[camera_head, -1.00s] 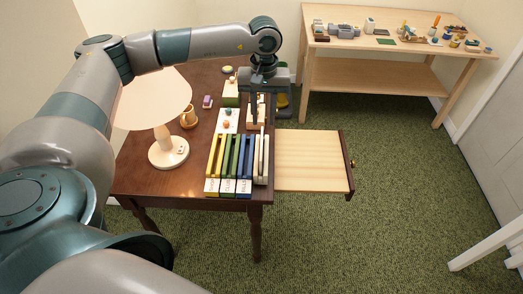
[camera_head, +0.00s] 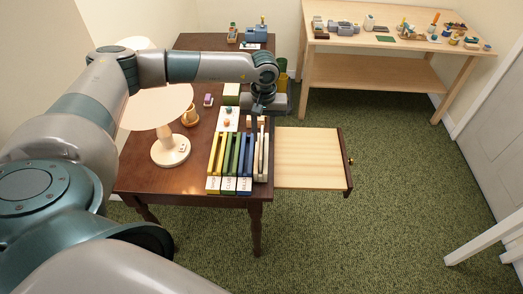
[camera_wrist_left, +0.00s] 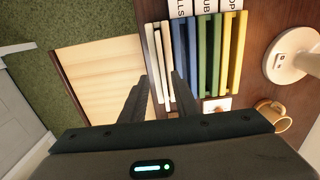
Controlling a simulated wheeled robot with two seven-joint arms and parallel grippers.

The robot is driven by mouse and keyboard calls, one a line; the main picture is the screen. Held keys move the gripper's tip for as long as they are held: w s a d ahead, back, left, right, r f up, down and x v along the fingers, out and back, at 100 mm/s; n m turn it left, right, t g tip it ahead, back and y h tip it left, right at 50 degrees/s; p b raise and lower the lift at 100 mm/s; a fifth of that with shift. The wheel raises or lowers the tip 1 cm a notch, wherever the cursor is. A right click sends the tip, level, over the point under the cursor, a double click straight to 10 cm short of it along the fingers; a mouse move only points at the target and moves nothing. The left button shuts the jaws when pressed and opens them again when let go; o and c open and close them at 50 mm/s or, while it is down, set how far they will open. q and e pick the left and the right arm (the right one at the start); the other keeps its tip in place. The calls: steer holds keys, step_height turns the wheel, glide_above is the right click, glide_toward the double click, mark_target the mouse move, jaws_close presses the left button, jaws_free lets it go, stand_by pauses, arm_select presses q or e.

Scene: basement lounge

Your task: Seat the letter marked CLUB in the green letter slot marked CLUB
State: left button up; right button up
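The green letter slot (camera_head: 231,155), with a white label, stands between the yellow slot (camera_head: 216,155) and the blue slot (camera_head: 247,155) on the dark table. In the left wrist view the green slot (camera_wrist_left: 208,55) has a label reading "UB", partly cut off. Cream upright letters (camera_head: 262,158) stand right of the blue slot; their markings are not readable. They also show in the left wrist view (camera_wrist_left: 156,55). My left gripper (camera_head: 258,110) is at the far end of these letters. In the left wrist view its fingers (camera_wrist_left: 161,82) are apart, on either side of the letters' line. No held letter shows. My right gripper is not in view.
A lamp (camera_head: 170,150) and a brass cup (camera_head: 190,116) stand left of the slots. A pale open drawer (camera_head: 308,158) juts out to the right. A wooden workbench (camera_head: 370,75) with small objects stands behind.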

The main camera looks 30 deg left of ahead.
arm_select(q)
steer(key=shift+a+f+p, duration=0.2)
steer(key=shift+f+p, duration=0.35)
steer(key=shift+p, duration=0.05)
step_height(320, 180, down, 3)
steer(key=shift+a+f+p, duration=0.1)
steer(key=shift+a+p, duration=0.05)
steer(key=shift+p, duration=0.55)
steer(key=shift+f, duration=0.4)
jaws_close()
